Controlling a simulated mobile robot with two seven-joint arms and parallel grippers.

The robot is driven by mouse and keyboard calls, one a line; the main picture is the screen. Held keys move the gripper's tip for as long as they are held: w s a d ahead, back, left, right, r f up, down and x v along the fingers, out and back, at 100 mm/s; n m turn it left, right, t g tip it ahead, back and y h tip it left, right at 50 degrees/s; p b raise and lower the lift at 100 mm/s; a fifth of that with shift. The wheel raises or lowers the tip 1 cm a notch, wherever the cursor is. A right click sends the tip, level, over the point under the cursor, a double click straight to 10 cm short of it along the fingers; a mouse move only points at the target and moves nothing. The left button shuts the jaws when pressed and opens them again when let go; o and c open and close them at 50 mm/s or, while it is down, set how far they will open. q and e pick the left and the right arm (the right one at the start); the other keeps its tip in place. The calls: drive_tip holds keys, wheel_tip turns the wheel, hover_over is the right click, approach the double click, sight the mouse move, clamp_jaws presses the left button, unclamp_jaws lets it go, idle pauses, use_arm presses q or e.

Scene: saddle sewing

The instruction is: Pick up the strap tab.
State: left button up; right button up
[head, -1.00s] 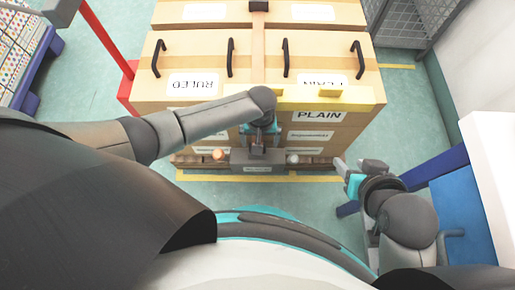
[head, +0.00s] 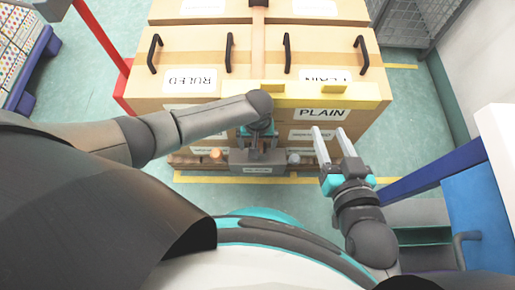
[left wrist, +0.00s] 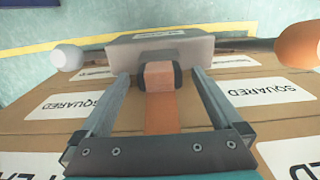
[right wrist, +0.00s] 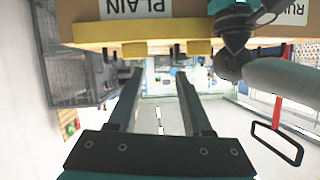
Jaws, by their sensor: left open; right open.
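The brown strap tab (left wrist: 160,78) shows in the left wrist view. It hangs in front of the labelled boxes, its end at a dark slot in a grey block (left wrist: 195,48). My left gripper (left wrist: 160,72) is open, with one finger on each side of the strap and visible gaps between. In the head view my left gripper (head: 262,150) is just above the grey block (head: 257,167), and the tab is hidden there. The upper strap (head: 258,45) runs over the boxes. My right gripper (head: 329,130) is open and empty, right of the block.
A yellow bar (head: 310,96) lies along the boxes' (head: 200,58) near edge, with black handles behind it. An orange knob (head: 217,154) and a white knob (head: 294,158) flank the block. A blue bench (head: 470,210) stands at right. A red post (head: 100,40) stands at left.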

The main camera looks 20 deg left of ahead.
use_arm(q)
drive_tip(key=shift+f, duration=0.45)
drive_tip(key=shift+f+b, duration=0.25)
drive_tip(key=shift+b, duration=0.2)
use_arm(e)
drive_tip(key=shift+s+a+r+t+y, duration=0.2)
drive_tip(key=shift+a+r+t, duration=0.15)
drive_tip(key=shift+t, duration=0.2)
drive_tip(key=shift+s+a+r+t+y, duration=0.1)
drive_tip(key=shift+a+r+t+y, duration=0.15)
drive_tip(key=shift+t, duration=0.3)
use_arm(q)
drive_tip(key=c, duration=1.5)
